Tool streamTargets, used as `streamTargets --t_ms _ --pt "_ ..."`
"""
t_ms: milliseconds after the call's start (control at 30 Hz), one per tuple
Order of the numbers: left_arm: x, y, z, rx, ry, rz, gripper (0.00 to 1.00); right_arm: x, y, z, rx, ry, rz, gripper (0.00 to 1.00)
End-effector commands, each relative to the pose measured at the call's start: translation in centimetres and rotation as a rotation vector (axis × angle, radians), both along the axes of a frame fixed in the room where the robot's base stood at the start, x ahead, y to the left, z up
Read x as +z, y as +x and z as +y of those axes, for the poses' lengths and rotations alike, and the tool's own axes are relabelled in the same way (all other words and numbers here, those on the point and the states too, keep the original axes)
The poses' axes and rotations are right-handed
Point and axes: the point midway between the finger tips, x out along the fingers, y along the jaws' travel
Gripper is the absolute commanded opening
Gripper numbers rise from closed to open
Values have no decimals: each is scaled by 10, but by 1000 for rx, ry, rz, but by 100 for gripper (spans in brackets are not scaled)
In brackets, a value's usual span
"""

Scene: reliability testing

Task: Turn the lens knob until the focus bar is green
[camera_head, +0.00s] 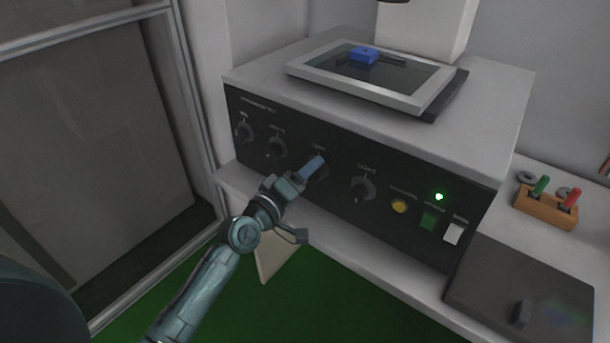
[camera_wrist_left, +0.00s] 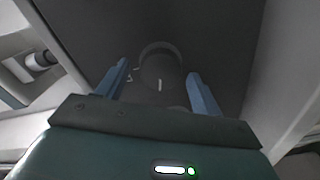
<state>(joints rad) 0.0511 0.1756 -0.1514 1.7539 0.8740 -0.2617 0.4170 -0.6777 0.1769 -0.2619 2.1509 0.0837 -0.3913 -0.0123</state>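The black front panel (camera_head: 300,185) of a white machine carries a row of dark round knobs. The third knob from the left (camera_head: 323,172), whose small label looks like the lens one, is partly hidden behind my left gripper (camera_head: 314,167). In the left wrist view a dark knob (camera_wrist_left: 160,68) with a pale pointer mark lies ahead, between the two blue fingers of the gripper (camera_wrist_left: 158,88). The fingers are apart, with gaps beside the knob; whether they reach around it is unclear. No focus bar shows. My right gripper is not in view.
Knobs at left (camera_head: 277,148) and the light knob (camera_head: 362,188) flank it. A yellow button (camera_head: 399,206), lit green lamp (camera_head: 438,196) and white switch (camera_head: 453,233) lie right. A blue block (camera_head: 363,55) rests on the framed glass stage (camera_head: 400,76). A wooden holder (camera_head: 546,207) stands right.

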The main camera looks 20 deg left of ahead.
Motion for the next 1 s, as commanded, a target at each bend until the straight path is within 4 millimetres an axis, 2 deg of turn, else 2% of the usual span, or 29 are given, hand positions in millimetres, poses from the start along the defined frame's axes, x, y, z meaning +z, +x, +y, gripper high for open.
streamTargets --t_ms 233,367,800,1000 --pt "0 -1 0 0 0 0 66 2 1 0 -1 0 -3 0" --pt "-1 -12 5 0 3 1 66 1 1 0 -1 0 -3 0" --pt "-2 -99 36 -1 3 3 66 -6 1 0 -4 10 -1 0" --pt "-1 -120 44 0 1 1 66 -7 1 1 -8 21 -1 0"
